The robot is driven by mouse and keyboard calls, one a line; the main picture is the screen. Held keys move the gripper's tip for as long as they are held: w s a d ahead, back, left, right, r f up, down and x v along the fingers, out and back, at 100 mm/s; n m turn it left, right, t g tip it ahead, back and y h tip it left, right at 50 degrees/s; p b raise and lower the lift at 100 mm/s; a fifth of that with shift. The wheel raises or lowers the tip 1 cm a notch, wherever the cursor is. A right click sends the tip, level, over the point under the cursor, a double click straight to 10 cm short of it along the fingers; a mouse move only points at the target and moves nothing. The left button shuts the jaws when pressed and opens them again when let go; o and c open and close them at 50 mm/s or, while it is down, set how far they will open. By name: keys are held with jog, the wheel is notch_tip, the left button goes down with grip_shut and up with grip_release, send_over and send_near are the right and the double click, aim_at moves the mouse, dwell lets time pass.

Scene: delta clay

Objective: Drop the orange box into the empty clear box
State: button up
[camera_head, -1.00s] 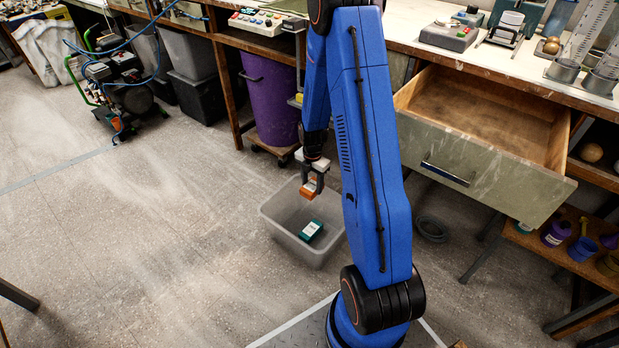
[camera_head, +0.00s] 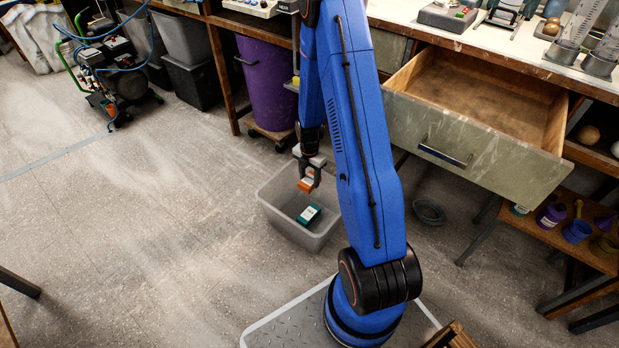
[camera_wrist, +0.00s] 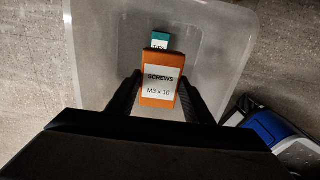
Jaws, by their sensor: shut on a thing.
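The orange box (camera_head: 305,185), labelled "SCREWS M3 x 10" in the wrist view (camera_wrist: 161,80), is held between the fingers of my gripper (camera_head: 309,178). My gripper is shut on it, above the clear box (camera_head: 272,211) on the floor. The clear box is translucent with an open top. It is not empty: a green box with a white label (camera_head: 308,215) lies inside it. In the wrist view the clear box's wall (camera_wrist: 95,60) surrounds the orange box, and the green box (camera_wrist: 160,40) is partly hidden behind it.
An open wooden drawer (camera_head: 440,135) juts from the bench at the right. A purple bin (camera_head: 268,85) stands under the bench behind the clear box. A shelf with pots (camera_head: 575,232) is at far right.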

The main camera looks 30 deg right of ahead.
aim_at(310, 180)
jog(key=o, duration=1.3)
notch_tip(310, 180, up, 12)
